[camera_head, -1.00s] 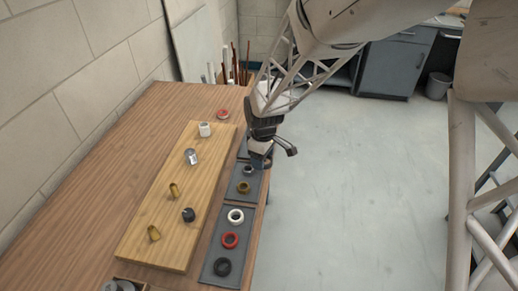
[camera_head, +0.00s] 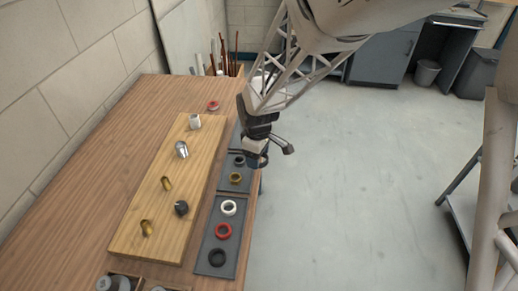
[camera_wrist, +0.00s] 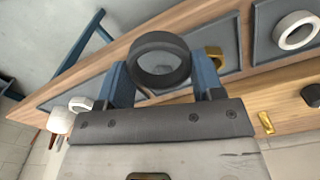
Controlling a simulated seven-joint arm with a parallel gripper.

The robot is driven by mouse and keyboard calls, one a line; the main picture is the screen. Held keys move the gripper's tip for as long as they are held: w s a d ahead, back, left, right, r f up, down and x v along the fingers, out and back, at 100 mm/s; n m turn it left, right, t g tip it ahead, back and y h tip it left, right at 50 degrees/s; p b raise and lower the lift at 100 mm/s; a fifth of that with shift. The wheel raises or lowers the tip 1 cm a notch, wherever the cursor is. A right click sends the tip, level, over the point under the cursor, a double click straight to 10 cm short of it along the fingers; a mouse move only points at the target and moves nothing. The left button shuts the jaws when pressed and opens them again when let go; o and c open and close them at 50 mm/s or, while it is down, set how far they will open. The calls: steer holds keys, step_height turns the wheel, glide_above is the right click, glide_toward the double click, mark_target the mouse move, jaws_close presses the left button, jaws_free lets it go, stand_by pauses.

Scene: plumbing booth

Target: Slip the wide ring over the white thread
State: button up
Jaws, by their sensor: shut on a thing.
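My gripper (camera_head: 257,155) is shut on a dark grey wide ring (camera_wrist: 160,60). In the wrist view the ring sits between the blue fingertips (camera_wrist: 160,78), with its round opening showing. In the head view the ring (camera_head: 257,161) hangs at the gripper's tip, at the right edge of the far tray. The white threaded fitting (camera_head: 195,122) stands upright at the far end of the wooden board, with nothing around it. It is left of and beyond my gripper, well apart from the ring.
The board (camera_head: 205,160) also bears a silver fitting (camera_head: 182,149), brass fittings (camera_head: 167,184) and a black one (camera_head: 181,208). A red ring (camera_head: 213,106) lies beyond the board.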

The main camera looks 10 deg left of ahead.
steer(key=shift+w, duration=0.1)
steer(key=w+a+r, duration=0.4)
steer(key=w+a, duration=0.5)
steer(key=a, duration=0.3)
step_height(320, 180, up, 4)
glide_above(193, 116)
steer(key=shift+r, duration=0.2)
steer(key=shift+f, duration=0.3)
steer(key=shift+f, duration=3)
steer(key=shift+f, duration=0.2)
steer(key=o, duration=1.1)
